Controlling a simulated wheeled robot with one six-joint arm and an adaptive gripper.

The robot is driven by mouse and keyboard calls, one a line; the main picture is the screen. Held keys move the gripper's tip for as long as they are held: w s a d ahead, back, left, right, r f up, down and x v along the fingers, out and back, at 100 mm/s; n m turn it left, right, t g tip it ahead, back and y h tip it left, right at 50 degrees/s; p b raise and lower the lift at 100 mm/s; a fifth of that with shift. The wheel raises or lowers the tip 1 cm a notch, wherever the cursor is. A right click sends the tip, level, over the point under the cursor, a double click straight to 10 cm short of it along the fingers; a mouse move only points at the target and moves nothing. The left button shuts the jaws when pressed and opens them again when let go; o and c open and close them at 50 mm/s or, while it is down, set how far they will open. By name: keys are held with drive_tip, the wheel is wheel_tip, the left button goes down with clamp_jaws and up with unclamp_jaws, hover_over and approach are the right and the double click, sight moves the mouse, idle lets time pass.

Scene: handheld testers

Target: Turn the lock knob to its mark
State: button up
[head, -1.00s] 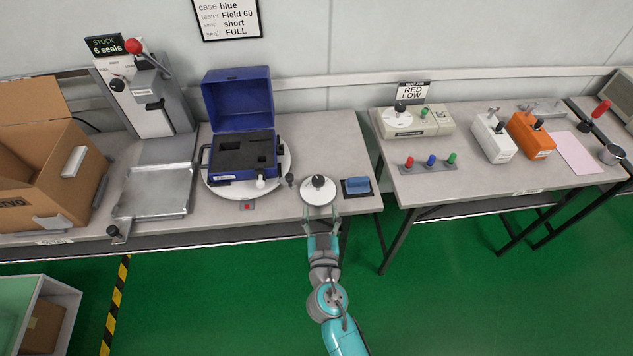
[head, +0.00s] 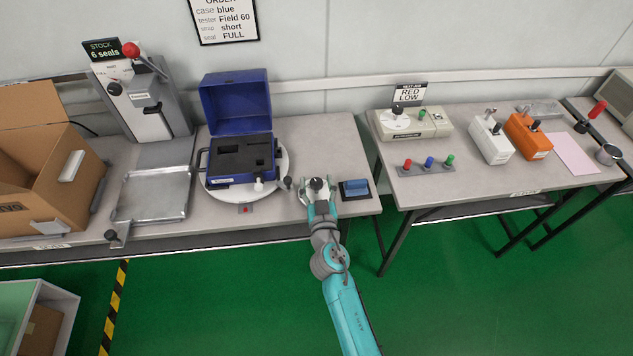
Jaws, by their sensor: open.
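A black knob (head: 318,184) stands on a small round white dial (head: 306,187) near the front edge of the left table. I take it for the lock knob, but no label on it is readable. My gripper (head: 317,191) is open over the dial, with its fingers around or just in front of the knob. At this size I cannot tell whether they touch it. The gripper hides much of the dial, and I cannot make out its mark or where the knob points.
Left of the dial, an open blue case (head: 240,181) rests on a round white turntable (head: 211,190), with a small dark knob (head: 288,183) beside it. A blue-topped pad (head: 356,187) lies close on the right. A gap separates the right table (head: 480,180).

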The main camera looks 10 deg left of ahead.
drive_tip(key=shift+w+a, duration=0.1)
drive_tip(key=shift+w, duration=0.2)
drive_tip(key=c, duration=1.2)
drive_tip(key=shift+o, duration=0.2)
drive_tip(key=shift+h, duration=0.3)
drive_tip(key=shift+a+f+m+h, duration=0.1)
drive_tip(key=shift+m+h, duration=0.2)
drive_tip(key=shift+m, duration=0.1)
drive_tip(key=shift+m+h, duration=1.9)
drive_tip(key=shift+h, duration=1.1)
